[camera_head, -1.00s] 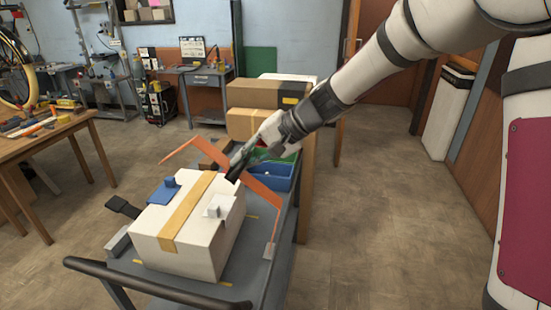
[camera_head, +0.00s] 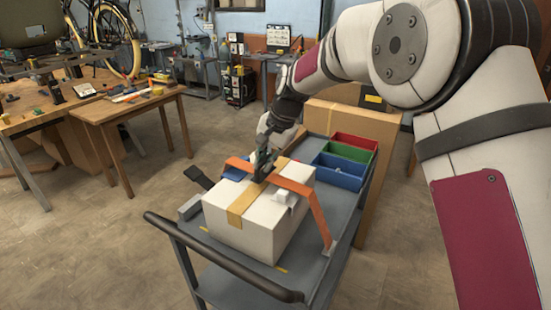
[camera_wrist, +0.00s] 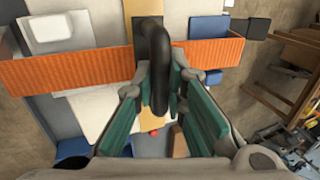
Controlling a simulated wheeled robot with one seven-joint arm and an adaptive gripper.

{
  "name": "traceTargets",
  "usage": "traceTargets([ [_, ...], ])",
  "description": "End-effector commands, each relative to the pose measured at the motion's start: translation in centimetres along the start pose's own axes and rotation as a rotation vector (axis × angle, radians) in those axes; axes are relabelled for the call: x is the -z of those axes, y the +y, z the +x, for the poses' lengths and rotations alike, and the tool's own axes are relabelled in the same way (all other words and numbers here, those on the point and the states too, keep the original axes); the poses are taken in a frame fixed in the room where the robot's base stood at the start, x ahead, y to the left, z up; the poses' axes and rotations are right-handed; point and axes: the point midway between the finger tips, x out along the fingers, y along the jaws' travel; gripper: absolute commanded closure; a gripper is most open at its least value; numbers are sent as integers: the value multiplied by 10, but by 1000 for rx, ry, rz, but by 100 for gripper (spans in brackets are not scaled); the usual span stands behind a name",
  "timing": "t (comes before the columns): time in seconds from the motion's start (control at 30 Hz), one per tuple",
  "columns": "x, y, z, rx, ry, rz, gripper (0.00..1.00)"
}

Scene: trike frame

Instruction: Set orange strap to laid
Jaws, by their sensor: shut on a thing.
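The orange strap (camera_head: 297,186) runs across the top of the white box (camera_head: 275,215). Its right end hangs down past the box's side towards the cart deck. In the wrist view the strap (camera_wrist: 70,67) spans left to right. A black loop (camera_wrist: 154,50) stands at its middle, between my gripper's (camera_wrist: 155,112) teal fingers. My gripper (camera_head: 262,174) is shut on this loop, close above the box top. The far left end of the strap lies near the blue block (camera_head: 236,172). Whether the strap touches the box top is hard to tell.
The box stands on a grey cart (camera_head: 215,249) with a dark push handle (camera_head: 225,262). Red, green and blue bins (camera_head: 340,172) sit behind it. A tan tape band (camera_head: 240,207) crosses the box. A black buckle piece (camera_head: 198,177) sticks out left. A wooden bench (camera_head: 110,110) stands left.

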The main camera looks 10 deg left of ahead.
Motion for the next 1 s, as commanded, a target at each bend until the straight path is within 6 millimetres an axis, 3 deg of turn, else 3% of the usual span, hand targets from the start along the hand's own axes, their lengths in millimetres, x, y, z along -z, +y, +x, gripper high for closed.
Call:
traceTargets([
  [0.2,0,-6,12,4,0,-1,100],
  [0.63,-1,-7,13,4,-1,-1,100],
  [0.67,-1,-7,13,4,-1,-1,84],
  [0.73,-1,-7,13,4,-1,-1,68],
  [1.0,0,-6,13,3,-1,0,67],
])
